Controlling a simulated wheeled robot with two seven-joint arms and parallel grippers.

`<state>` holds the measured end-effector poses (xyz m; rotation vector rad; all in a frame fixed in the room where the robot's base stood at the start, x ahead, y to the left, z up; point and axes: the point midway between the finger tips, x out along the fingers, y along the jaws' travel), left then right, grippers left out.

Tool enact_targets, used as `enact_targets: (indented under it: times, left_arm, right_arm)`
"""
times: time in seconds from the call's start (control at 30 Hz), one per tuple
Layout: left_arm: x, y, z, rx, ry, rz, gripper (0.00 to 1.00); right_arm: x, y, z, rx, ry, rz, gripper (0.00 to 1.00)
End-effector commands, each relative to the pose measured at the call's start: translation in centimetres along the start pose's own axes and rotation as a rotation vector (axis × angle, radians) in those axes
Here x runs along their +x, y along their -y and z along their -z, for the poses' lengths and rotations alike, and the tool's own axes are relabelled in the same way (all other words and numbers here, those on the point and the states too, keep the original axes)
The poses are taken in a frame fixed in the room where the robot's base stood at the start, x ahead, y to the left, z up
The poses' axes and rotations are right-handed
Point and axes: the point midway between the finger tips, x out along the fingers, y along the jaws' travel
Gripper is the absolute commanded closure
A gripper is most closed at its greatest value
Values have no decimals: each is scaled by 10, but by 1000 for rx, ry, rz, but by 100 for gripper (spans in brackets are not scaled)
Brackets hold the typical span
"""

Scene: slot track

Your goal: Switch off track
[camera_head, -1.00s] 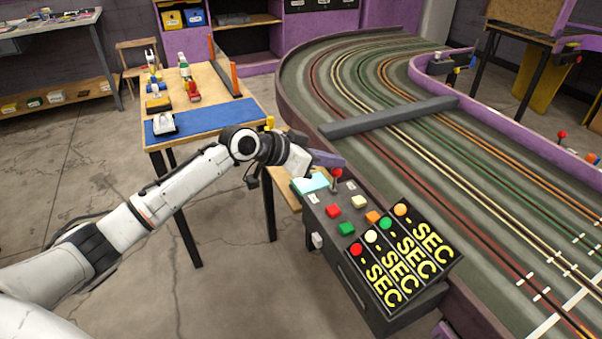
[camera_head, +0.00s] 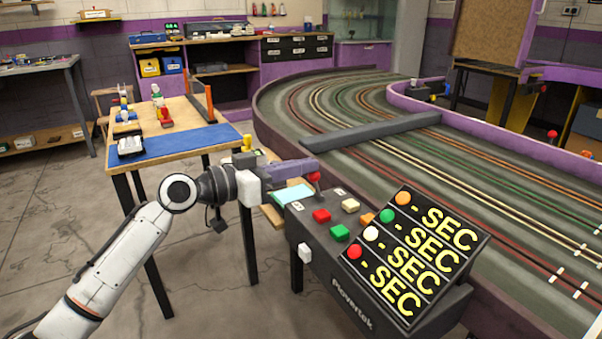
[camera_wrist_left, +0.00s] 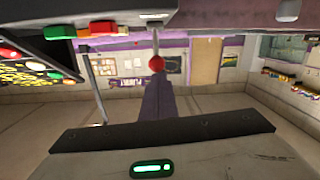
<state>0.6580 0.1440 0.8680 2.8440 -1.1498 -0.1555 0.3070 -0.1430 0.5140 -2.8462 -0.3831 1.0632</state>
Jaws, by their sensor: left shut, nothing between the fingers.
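The control box (camera_head: 345,262) stands beside the track (camera_head: 420,165). A lever with a red ball knob (camera_head: 313,177) rises from its top near the far left end. My left gripper (camera_head: 312,167) is shut and empty, with its purple fingers right at the knob. In the left wrist view the red knob (camera_wrist_left: 156,63) shows just beyond the fingertips (camera_wrist_left: 158,84). I cannot tell whether they touch. The box's SEC display (camera_head: 415,255) shows dashes and lit round lamps in red, white, green and orange. My right gripper is not in view.
Red, green, cream and orange buttons (camera_head: 340,232) sit near the lever. A wooden table (camera_head: 215,118) with a blue mat (camera_head: 190,142) and toy figures stands behind my arm. A dark bridge bar (camera_head: 370,133) crosses the track. The floor at left is clear.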

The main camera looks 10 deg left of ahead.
Motion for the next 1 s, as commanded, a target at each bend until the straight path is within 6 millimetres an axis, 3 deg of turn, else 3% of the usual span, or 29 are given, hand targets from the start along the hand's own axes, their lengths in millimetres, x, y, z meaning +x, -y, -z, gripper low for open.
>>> enact_targets:
  times: [0.17, 0.3, 0.37, 0.5, 0.7, 1.0]
  left_arm:
    - [3, -1, 15, 0, 2, 2, 100]
    - [7, 0, 45, 1, -3, 11, 100]
    - [-10, 2, 36, 1, 2, 16, 100]
    - [-44, 1, 39, 1, 1, 14, 100]
    - [-78, 0, 43, 0, 0, 13, 100]
    - [-93, -2, 46, 0, -3, 11, 100]
  right_arm:
    - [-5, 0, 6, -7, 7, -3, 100]
    - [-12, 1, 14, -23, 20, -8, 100]
    - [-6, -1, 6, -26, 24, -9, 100]
    - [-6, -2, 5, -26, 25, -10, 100]
    - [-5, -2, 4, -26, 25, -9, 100]
    - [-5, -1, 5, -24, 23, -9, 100]
